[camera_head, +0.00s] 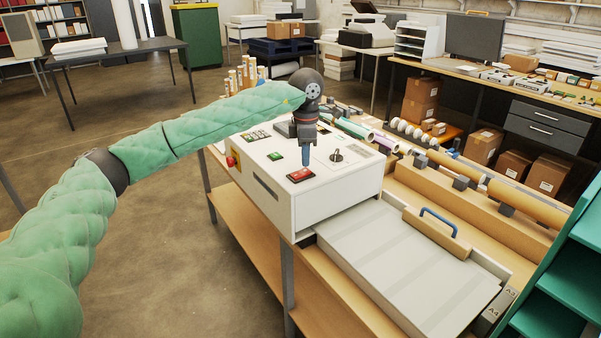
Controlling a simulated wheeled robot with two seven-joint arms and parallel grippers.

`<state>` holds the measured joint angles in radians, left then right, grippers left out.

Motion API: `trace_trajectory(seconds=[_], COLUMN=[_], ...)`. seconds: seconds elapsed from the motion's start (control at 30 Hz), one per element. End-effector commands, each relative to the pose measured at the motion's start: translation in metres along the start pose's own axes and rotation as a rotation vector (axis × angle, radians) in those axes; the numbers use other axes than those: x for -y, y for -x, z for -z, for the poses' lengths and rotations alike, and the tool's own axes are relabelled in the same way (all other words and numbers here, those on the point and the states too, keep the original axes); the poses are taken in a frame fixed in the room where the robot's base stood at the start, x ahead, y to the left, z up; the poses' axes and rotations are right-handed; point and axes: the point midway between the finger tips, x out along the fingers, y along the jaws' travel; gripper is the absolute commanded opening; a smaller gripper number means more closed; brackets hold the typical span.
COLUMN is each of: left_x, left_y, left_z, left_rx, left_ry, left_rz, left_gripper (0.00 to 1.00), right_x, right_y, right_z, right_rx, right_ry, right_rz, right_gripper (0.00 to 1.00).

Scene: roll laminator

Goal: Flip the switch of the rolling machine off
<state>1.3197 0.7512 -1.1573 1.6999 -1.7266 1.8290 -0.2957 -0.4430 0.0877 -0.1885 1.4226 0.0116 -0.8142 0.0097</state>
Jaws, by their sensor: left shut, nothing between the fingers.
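The rolling machine (335,212) is a white box-shaped unit on a wooden bench, with controls on its top. A red rocker switch (300,174) sits near its front left top edge. My left gripper (306,166) is shut and points straight down, with its tips right over the back edge of the red switch. I cannot tell whether the tips touch it. A green button (275,156) and a black knob (337,156) lie on either side of the gripper. A red button (231,161) is on the machine's left side. My right gripper is not in view.
A pale flat feed table (400,262) with a blue-handled wooden block (437,230) extends in front of the machine. Long rollers (520,205) lie to the right. Teal shelves (560,290) stand at the right edge. The floor at left is clear.

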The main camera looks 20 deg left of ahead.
Motion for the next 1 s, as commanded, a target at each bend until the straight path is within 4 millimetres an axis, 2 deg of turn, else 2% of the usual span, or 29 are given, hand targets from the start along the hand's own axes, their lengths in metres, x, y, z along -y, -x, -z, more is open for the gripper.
trace_trajectory(seconds=[1.0], left_x=[0.0], left_y=[-0.011], left_z=[0.0], left_rx=[0.0], left_ry=[0.0], left_rz=[0.0], left_gripper=[0.0], right_x=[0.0], right_y=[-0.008], right_z=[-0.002], right_rx=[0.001], right_ry=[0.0], right_rz=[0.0], right_gripper=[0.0])
